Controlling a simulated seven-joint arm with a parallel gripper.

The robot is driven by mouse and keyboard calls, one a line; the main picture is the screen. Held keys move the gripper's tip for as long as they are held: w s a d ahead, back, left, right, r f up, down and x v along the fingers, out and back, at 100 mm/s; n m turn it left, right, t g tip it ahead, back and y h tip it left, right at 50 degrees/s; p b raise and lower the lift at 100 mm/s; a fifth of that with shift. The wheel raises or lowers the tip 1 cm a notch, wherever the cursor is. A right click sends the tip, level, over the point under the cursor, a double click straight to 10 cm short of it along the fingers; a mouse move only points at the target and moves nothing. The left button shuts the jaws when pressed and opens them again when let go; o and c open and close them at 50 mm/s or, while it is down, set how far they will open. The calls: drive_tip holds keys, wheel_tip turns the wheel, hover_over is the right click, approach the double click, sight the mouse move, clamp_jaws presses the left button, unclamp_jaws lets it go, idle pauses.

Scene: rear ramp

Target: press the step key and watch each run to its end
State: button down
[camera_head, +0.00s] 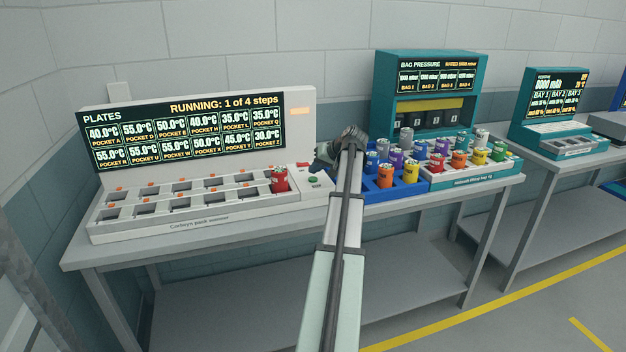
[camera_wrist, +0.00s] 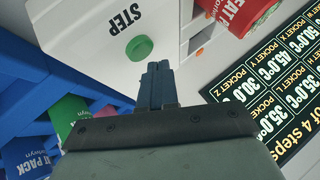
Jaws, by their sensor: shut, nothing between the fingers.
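The green step key (camera_head: 313,180) is on the right end of the white pack warmer (camera_head: 150,227). In the wrist view the round key (camera_wrist: 139,47) sits beside the word STEP. My gripper (camera_wrist: 157,68) is shut and empty, its fingertips close to the key's edge; I cannot tell whether they touch it. The warmer's display (camera_head: 185,130) reads "RUNNING: 1 of 4 steps" above pocket temperatures from 30.0 to 55.0 °C. A red heat pack (camera_head: 279,180) stands in the right end pocket; the other pockets look empty. An orange light (camera_head: 300,111) shows beside the display.
A blue tray (camera_head: 398,191) of coloured packs stands just right of the key. Right of it is a teal-fronted rack (camera_head: 477,181) with more packs, before a teal bag pressure unit (camera_head: 428,60). A bay unit (camera_head: 550,100) stands on another bench at the far right.

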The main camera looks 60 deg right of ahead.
sight(316, 179)
drive_tip(key=shift+r, duration=2.45)
